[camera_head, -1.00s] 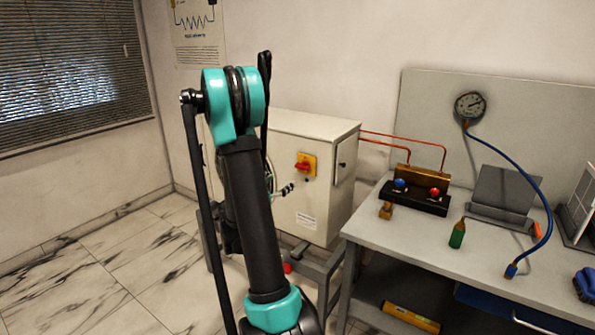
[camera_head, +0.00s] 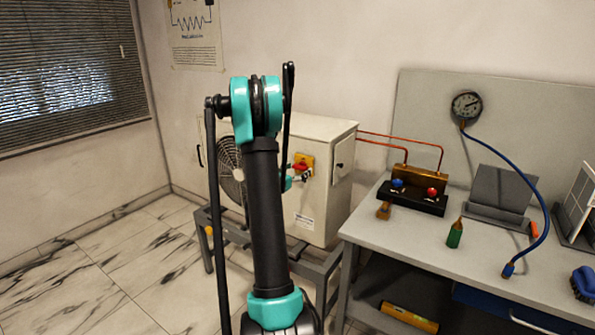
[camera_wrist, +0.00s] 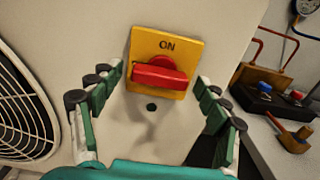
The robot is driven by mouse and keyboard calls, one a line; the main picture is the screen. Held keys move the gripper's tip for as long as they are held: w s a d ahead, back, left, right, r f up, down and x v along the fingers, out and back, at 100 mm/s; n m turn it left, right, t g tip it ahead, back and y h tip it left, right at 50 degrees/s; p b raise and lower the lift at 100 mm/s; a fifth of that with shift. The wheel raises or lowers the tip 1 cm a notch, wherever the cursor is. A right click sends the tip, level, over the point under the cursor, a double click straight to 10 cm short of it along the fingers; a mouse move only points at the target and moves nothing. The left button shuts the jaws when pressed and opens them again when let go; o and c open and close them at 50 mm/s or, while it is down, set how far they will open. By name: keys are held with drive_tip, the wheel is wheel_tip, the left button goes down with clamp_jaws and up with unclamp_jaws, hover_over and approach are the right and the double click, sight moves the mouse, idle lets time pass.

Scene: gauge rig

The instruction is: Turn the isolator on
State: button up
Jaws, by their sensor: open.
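The isolator is a red rotary handle (camera_wrist: 158,74) on a yellow plate (camera_wrist: 188,50) marked ON, fixed to the front of a pale cabinet. In the wrist view the handle's bar lies roughly across the plate. My gripper (camera_wrist: 157,88) is open, its green and black fingers to the left and right of the plate, and the handle shows between them, apparently untouched. In the head view the yellow plate (camera_head: 308,159) shows just right of my arm, with my gripper (camera_head: 297,178) close to it and partly hidden behind my arm. The cabinet (camera_head: 325,205) is partly hidden by my arm.
A fan grille (camera_wrist: 22,112) is left of the isolator. A workbench (camera_head: 400,228) to the right holds a valve block (camera_head: 413,198), a green bottle-shaped object (camera_head: 455,234) and a blue hose (camera_head: 532,190) from a gauge (camera_head: 466,106). Floor at left is clear.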

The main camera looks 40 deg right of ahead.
drive_tip(key=shift+c, duration=0.3)
drive_tip(key=c, duration=1.1)
drive_tip(key=shift+m, duration=0.3)
drive_tip(key=m, duration=0.3)
drive_tip(key=shift+m, duration=0.4)
drive_tip(key=m, duration=0.4)
drive_tip(key=shift+m, duration=0.3)
drive_tip(key=m, duration=0.4)
drive_tip(key=shift+s, duration=0.1)
drive_tip(key=m, duration=0.4)
drive_tip(key=shift+m, duration=0.6)
